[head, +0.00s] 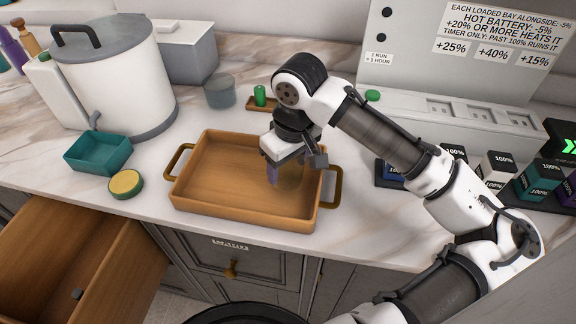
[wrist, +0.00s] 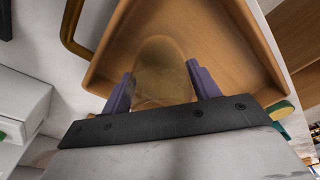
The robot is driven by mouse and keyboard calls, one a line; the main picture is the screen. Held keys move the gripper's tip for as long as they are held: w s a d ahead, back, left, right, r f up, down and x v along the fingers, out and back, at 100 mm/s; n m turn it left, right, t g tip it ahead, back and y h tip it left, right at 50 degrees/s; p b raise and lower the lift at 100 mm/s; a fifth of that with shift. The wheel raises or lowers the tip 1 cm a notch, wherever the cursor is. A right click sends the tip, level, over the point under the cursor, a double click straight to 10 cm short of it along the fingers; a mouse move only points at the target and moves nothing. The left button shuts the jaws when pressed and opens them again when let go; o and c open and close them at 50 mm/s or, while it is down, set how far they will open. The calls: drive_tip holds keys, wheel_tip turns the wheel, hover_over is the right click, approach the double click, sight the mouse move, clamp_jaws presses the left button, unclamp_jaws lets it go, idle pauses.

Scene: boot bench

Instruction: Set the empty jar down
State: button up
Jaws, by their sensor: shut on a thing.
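The jar (head: 289,177) is a see-through, brownish, rounded vessel, seen over the right part of a wooden tray (head: 200,205) with brass handles. My gripper (head: 280,172) points down and is shut on the jar. In the wrist view, the jar (wrist: 160,70) sits between the two purple fingers of my gripper (wrist: 158,85), with the tray (wrist: 232,50) behind it. I cannot tell whether the jar's bottom touches the tray floor. Its inside looks clear, but the view is dim.
A teal bin (head: 98,153) and a yellow-topped round tin (head: 126,184) are left of the tray. A large white pot (head: 110,75) and a grey cup (head: 220,90) stand behind. Battery blocks (head: 497,163) are at right. An open drawer (head: 80,260) is at lower left.

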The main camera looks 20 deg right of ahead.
drive_tip(key=shift+f, duration=0.75)
drive_tip(key=shift+f, duration=0.2)
drive_tip(key=o, duration=1.1)
drive_tip(key=shift+r, duration=0.15)
drive_tip(key=r, duration=0.4)
drive_tip(key=s+r+b, duration=0.1)
drive_tip(key=r, duration=0.3)
drive_tip(key=r+b, duration=0.1)
drive_tip(key=r, duration=0.3)
drive_tip(key=shift+s+d, duration=0.2)
drive_tip(key=shift+d, duration=0.05)
